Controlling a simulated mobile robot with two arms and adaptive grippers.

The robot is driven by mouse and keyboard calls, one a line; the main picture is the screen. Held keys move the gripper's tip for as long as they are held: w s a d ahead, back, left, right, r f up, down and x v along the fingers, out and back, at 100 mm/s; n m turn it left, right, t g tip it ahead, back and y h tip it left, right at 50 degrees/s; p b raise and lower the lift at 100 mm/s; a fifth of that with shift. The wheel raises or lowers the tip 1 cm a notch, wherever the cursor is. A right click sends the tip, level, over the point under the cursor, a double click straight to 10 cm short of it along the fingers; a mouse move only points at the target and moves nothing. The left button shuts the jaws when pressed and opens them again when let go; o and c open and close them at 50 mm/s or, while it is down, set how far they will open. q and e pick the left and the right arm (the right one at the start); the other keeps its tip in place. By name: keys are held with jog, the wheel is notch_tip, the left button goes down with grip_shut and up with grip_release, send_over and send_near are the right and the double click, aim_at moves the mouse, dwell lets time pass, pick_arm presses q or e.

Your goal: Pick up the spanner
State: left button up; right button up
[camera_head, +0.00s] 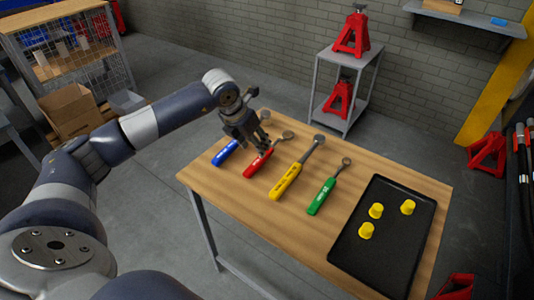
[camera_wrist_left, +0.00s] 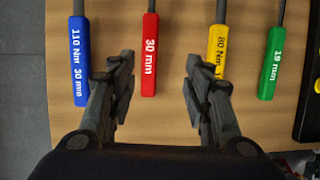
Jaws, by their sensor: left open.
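Several long-handled spanners lie side by side on the wooden table (camera_head: 235,196). The blue one (camera_head: 224,154) reads "110 Nm 30 mm" in the left wrist view (camera_wrist_left: 79,60). The red one (camera_head: 256,165) reads "30 mm" (camera_wrist_left: 149,55). The yellow one (camera_head: 286,182) starts "80 Nm" (camera_wrist_left: 217,45), and the green one (camera_head: 321,197) reads "19 mm" (camera_wrist_left: 271,62). My left gripper (camera_head: 262,148) is open and empty over the red spanner. In the left wrist view its fingers (camera_wrist_left: 158,72) frame the red handle, which lies nearer the left finger. My right gripper is not in view.
A black tray (camera_head: 345,243) with yellow caps (camera_head: 376,211) lies at the table's right. A metal stand with red jack stands (camera_head: 352,35) is behind the table. A wire cage rack (camera_head: 85,55) and cardboard boxes (camera_head: 72,110) stand at the far left.

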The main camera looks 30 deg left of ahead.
pick_arm(q)
send_over(260, 159)
jog(key=s, duration=0.2)
notch_tip(260, 159, down, 4)
jog(key=shift+a+f+p, duration=0.1)
jog(key=shift+f+p, duration=0.15)
jog(key=shift+p, duration=0.1)
jog(key=p+x, duration=0.1)
jog(key=x, duration=0.3)
jog(key=shift+w+a+f, duration=0.1)
jog(key=shift+w+f, duration=0.05)
jog(key=shift+f, duration=0.1)
jog(key=shift+w+f, duration=0.2)
jog(key=shift+f, duration=0.25)
jog(key=shift+f, duration=0.15)
grip_shut()
